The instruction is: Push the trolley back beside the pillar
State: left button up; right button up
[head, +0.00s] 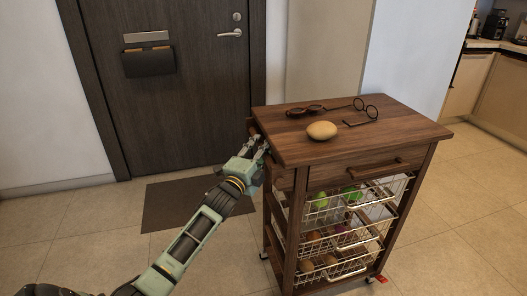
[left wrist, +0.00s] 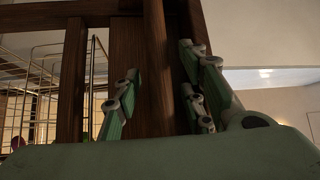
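The trolley (head: 430,132) is a dark wooden cart with wire baskets, standing upright on casters on the tiled floor. My left gripper (head: 263,146) is at its left end, by the side handle bar (head: 253,130). In the left wrist view the wooden bar (left wrist: 157,60) runs between the fingers of my left gripper (left wrist: 163,88). The fingers are spread, with gaps seen beside the bar. A pale, pillar-like wall section (head: 412,50) rises behind the trolley. My right gripper is not in view.
An egg-shaped item (head: 321,130) and glasses (head: 368,110) lie on the trolley top. Wire baskets (head: 345,240) hold fruit. A dark door (head: 175,85) and mat (head: 190,202) are at left. Kitchen cabinets (head: 495,90) are at right.

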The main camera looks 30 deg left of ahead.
pick_arm(q)
jog(key=shift+c, duration=0.5)
grip_shut()
